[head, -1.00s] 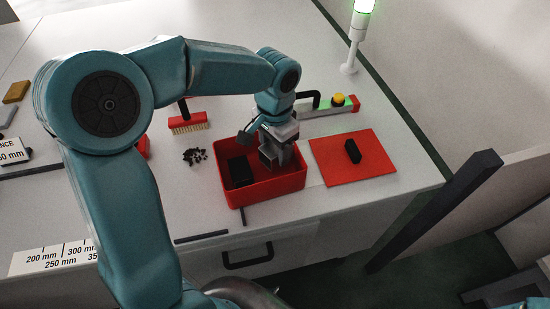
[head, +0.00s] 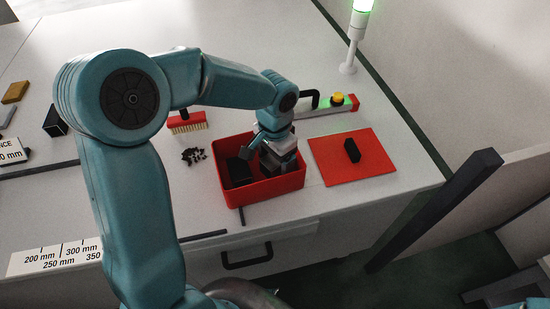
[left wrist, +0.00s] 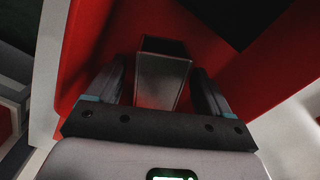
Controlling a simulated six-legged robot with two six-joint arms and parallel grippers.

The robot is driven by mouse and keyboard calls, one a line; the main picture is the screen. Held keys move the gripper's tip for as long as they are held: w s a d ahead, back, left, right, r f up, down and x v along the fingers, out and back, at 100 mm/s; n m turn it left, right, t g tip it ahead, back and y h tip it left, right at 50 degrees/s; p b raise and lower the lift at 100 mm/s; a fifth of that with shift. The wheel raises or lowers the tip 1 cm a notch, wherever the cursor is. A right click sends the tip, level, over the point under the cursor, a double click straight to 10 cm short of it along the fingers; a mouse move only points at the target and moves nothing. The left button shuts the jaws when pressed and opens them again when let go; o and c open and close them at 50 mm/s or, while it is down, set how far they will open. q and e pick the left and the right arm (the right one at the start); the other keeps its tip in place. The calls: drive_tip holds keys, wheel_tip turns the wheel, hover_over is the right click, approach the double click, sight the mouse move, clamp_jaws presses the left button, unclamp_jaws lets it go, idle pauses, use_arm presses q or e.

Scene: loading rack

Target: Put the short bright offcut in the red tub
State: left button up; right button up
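The red tub (head: 262,190) stands near the front edge of the bench. My left gripper (head: 273,163) points down inside its right half. In the left wrist view the short bright offcut (left wrist: 162,82), a grey metal piece, stands between the two fingers of my left gripper (left wrist: 163,88). Red shows in narrow gaps on both sides of it, so the fingers look open around it. The tub's red inside (left wrist: 85,60) surrounds it. In the head view the gripper mostly hides the offcut. My right gripper is out of view.
A black block (head: 239,172) lies in the tub's left half. A red mat (head: 330,173) with another black block (head: 352,150) lies to the right. A brush (head: 188,124) and dark crumbs (head: 193,156) are to the left. A yellow button (head: 337,99) sits behind.

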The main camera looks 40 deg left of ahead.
use_arm(q)
drive_tip(key=shift+r, duration=0.25)
wheel_tip(320, 180, up, 12)
drive_tip(key=shift+p, duration=0.4)
